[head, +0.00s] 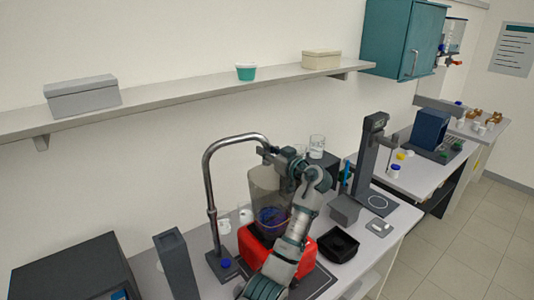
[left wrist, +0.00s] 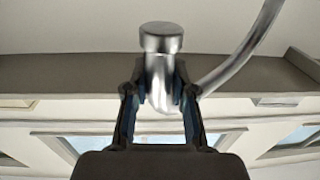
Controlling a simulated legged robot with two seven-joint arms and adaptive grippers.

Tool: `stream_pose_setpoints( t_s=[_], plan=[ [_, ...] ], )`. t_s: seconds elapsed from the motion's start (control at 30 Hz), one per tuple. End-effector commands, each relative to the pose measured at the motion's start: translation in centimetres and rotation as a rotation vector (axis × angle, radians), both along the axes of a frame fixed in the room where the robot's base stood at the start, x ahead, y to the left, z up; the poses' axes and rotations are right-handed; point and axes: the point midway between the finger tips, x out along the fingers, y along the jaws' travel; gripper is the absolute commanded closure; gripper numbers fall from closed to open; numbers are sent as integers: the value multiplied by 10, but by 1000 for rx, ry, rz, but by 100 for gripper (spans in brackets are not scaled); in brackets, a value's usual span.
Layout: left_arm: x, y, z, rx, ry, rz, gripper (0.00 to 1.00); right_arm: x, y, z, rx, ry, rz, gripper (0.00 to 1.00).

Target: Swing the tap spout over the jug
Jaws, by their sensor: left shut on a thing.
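The chrome tap spout (head: 208,170) rises from a dark base with a blue knob and arches over to the right. A clear grey vessel, which looks like the jug (head: 264,182), stands on a red block, and the spout's end comes down at its top. My left gripper (head: 268,153) is at that end, just above the vessel. In the left wrist view the spout's round nozzle (left wrist: 161,38) sits between the two fingers (left wrist: 160,88), which are shut on it. My gripper partly hides the spout end and the vessel's rim in the head view. My right gripper is out of view.
A red block (head: 250,245) and a black tray (head: 338,245) are on the bench. A dark upright stand (head: 367,150) is to the right, and a grey column (head: 177,265) is left of the tap. A wall shelf (head: 190,97) runs above.

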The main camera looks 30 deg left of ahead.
Motion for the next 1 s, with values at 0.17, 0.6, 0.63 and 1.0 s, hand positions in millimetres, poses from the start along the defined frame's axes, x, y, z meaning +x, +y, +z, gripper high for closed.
stream_pose_setpoints(
  t_s=[0.17,0.6,0.63,1.0],
  plan=[
    [0,1,-2,-2,6,1,100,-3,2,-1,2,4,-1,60],
    [0,2,-2,-3,6,2,100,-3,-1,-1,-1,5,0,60],
    [0,2,-2,-3,6,2,71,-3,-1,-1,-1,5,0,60],
    [-1,2,-2,-2,3,3,50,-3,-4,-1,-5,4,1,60]
  ],
)
